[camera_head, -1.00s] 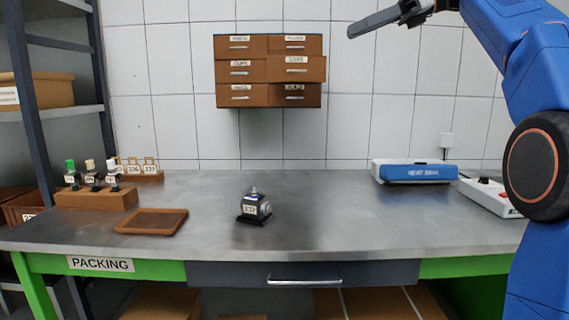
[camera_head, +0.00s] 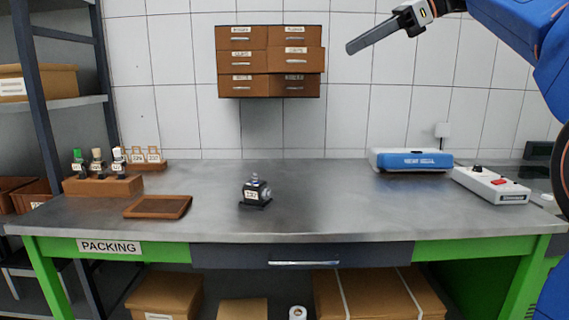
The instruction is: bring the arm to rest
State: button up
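My gripper (camera_head: 385,31) is at the top right of the head view, raised well above the bench and in front of the tiled wall. A long dark finger points down and to the left. Only one finger shows clearly, so whether it is open or shut cannot be told. No object shows at its tip. My blue arm (camera_head: 520,30) comes in from the right edge, with much of it out of the picture.
A small dark pump (camera_head: 256,191) stands mid-bench, apart from the brown tray (camera_head: 158,207). A rack (camera_head: 103,186) of bottles is at left. A blue-white sealer (camera_head: 411,160) and a control box (camera_head: 491,185) are at right. Drawers (camera_head: 270,61) hang on the wall.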

jog(key=s+d+f+n+h, duration=0.4)
jog(key=s+f, duration=0.6)
jog(key=f, duration=0.8)
jog(key=s+d+f+n+h, duration=0.3)
jog(key=s+f+n, duration=0.5)
jog(key=f, duration=1)
jog(key=s+d+f+n+h, duration=0.4)
jog(key=s+f+n, duration=0.2)
jog(key=s+f, duration=0.7)
notch_tip(320, 180, down, 6)
jog(key=shift+s+d+f+n+t+h, duration=0.1)
jog(key=shift+s+d+n+t+h, duration=0.05)
jog(key=shift+d+n+t+h, duration=0.2)
jog(key=shift+c, duration=0.4)
